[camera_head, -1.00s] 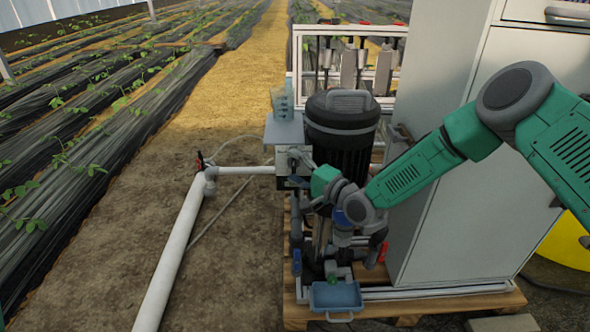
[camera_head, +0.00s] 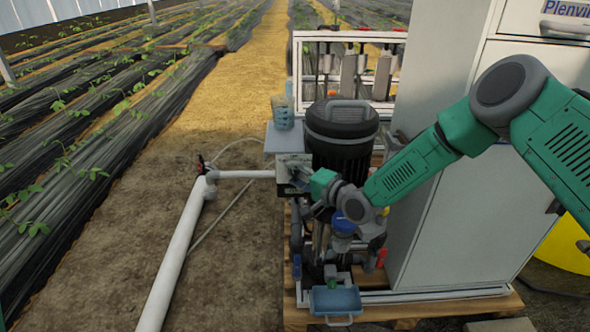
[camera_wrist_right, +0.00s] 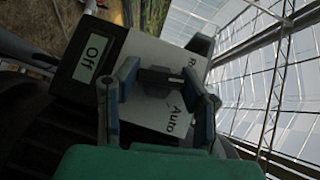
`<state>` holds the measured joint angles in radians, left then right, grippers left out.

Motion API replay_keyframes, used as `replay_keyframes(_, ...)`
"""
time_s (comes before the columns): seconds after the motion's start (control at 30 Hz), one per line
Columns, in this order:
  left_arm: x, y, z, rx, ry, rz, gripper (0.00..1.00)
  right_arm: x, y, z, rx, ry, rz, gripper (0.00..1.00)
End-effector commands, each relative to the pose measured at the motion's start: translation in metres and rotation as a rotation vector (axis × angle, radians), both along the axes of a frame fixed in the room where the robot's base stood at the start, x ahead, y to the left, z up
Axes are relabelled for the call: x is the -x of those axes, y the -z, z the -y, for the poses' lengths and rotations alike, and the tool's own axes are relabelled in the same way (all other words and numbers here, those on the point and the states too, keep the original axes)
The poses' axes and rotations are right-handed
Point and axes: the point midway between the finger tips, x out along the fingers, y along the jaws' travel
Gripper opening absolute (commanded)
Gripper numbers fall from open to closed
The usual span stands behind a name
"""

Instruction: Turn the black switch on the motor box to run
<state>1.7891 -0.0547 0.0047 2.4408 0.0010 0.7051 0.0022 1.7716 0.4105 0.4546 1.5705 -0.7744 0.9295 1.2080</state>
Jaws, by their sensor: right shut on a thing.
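The motor box (camera_head: 288,164) is a light grey box beside the black motor (camera_head: 340,135). In the right wrist view its pale face (camera_wrist_right: 148,52) appears tilted, with the printed word "Auto", a partly hidden word starting with "R", and a small display (camera_wrist_right: 90,57) reading "Off". The black switch (camera_wrist_right: 158,77) is a small dark knob on that face. My right gripper (camera_wrist_right: 163,84) is shut on the switch, one finger on each side. In the head view my right gripper (camera_head: 299,176) is at the box front, hiding the switch. My left gripper is out of view.
A measuring jug (camera_head: 282,112) stands on the shelf above the box. A tall grey cabinet (camera_head: 465,190) is close on the right. A white pipe (camera_head: 178,250) with a red-handled valve lies left. A blue tray (camera_head: 335,300) is low in front. Bare soil lies left of the skid.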

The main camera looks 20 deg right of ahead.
Motion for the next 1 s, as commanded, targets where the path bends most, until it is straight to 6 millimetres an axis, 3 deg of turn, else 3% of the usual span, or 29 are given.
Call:
replay_keyframes(0.1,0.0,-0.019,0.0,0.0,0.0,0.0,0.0,0.002,-0.002,-0.001,0.098,-0.002,-0.036,0.07)
replay_keyframes(0.5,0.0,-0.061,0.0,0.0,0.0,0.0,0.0,0.002,-0.001,-0.001,0.412,-0.004,-0.127,0.07)
replay_keyframes(1.0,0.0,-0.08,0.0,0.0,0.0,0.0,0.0,0.003,0.003,-0.001,0.595,-0.004,-0.181,0.07)
